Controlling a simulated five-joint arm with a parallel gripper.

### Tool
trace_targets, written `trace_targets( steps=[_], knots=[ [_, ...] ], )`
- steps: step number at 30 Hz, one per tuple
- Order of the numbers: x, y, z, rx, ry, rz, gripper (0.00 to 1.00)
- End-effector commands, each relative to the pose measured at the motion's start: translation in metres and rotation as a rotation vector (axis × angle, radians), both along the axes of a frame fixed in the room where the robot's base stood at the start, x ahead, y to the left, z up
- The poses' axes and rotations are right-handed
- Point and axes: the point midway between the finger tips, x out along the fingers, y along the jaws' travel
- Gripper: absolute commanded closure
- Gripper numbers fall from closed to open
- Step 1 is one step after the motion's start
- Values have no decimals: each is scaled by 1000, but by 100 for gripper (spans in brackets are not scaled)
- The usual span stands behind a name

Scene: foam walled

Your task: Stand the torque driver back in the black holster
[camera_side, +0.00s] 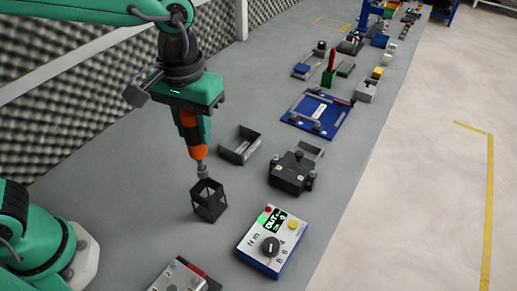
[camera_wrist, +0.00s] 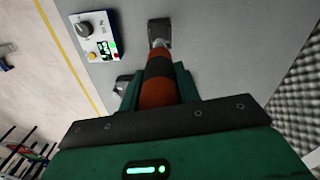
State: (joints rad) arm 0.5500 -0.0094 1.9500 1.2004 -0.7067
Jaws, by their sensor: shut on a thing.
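The torque driver (camera_side: 197,151) has an orange and black body with a grey metal end pointing down. My gripper (camera_side: 194,127) is shut on its body and holds it close to upright, with a slight tilt. The driver also shows between the green fingers in the wrist view (camera_wrist: 160,68). The black holster (camera_side: 209,204) is an open-framed box standing on the grey bench. The driver's lower end is at the holster's top opening; I cannot tell whether it is just above or just inside. In the wrist view the holster (camera_wrist: 160,27) is partly hidden behind the driver.
A torque tester box (camera_side: 272,240) with a knob and green display stands right of the holster. A grey open tray (camera_side: 240,145) and a dark fixture (camera_side: 293,172) stand behind. A foam wall (camera_side: 95,110) runs along the left. Bare bench surrounds the holster.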

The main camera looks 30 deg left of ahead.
Motion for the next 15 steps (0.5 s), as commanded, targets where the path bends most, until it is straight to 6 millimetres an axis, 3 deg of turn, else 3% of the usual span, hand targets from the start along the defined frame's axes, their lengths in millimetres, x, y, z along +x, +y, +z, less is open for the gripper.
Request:
trace_targets(
  steps=[15],
  knots=[
    [0, 0, -30, -1, -1, 0, 93]
  ],
)
